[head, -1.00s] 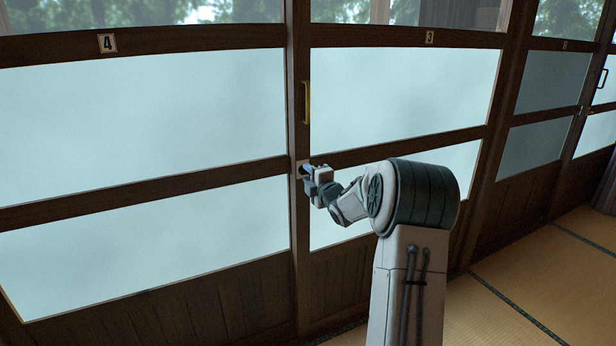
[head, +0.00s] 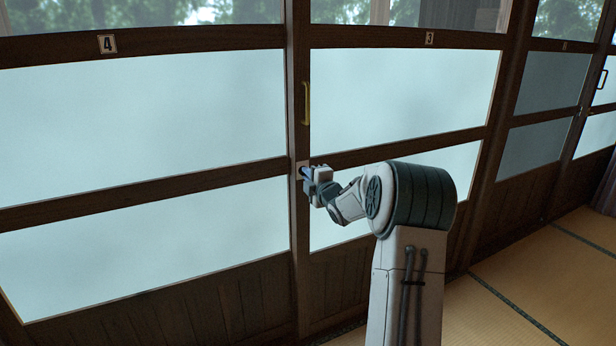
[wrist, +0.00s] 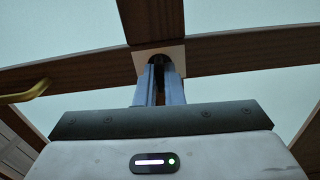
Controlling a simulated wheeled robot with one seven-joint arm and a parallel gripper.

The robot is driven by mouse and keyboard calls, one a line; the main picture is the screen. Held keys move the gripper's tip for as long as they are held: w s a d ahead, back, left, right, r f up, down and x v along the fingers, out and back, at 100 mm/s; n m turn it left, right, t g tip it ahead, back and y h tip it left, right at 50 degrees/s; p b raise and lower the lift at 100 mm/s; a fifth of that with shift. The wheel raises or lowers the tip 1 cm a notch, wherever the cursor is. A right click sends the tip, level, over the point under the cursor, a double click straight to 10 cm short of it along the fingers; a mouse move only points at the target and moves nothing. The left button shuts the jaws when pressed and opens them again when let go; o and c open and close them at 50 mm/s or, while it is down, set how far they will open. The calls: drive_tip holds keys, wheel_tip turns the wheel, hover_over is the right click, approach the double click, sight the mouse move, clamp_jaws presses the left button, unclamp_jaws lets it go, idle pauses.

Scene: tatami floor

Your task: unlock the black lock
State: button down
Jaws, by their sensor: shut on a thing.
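The black lock (wrist: 159,57) is a small dark piece on a pale square plate (wrist: 141,58) in the wrist view. The plate sits on the dark upright between the door panels, at the height of the crossbar. My gripper (wrist: 161,69) has its two bluish fingers on either side of the dark piece and is shut on it. The fingers hide most of the lock, so I cannot tell which way it is turned. In the head view my gripper (head: 305,171) is at the plate and covers the lock.
A brass handle (head: 305,103) is on the same upright, above my gripper; it also shows at the left in the wrist view (wrist: 24,92). Bare tatami (head: 530,275) lies at the right.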

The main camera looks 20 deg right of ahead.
drive_tip(key=shift+m+p, duration=2.3)
drive_tip(key=shift+m, duration=6.4)
drive_tip(key=c, duration=1.5)
unclamp_jaws()
drive_tip(key=shift+c, duration=0.2)
drive_tip(key=s+p, duration=0.1)
drive_tip(key=s, duration=1.3)
drive_tip(key=shift+d, duration=0.25)
